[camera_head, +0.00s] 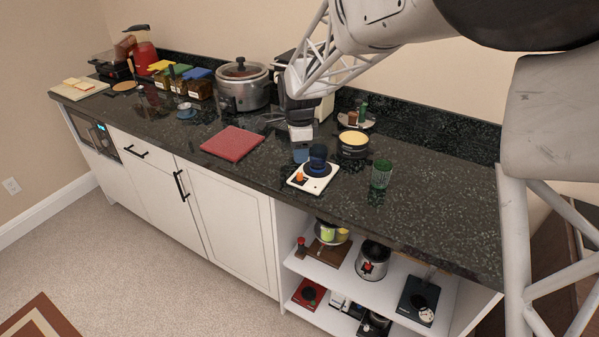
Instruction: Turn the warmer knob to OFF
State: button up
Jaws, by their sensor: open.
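A small white mug warmer (323,182) with a dark round plate sits on the dark counter near its front edge. Its orange knob (300,177) is on the left front corner; its setting is too small to read. A dark blue mug (318,153) stands on the warmer's plate. The exact gap between the fingers and the mug cannot be told.
A green glass (381,174) stands right of the warmer, and a round dark tin (352,144) behind it. A red board (232,141) lies to the left, before a slow cooker (243,87).

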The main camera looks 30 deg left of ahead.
aim_at(300, 173)
jog(key=shift+f, duration=0.15)
jog(key=shift+f, duration=3.8)
grip_shut()
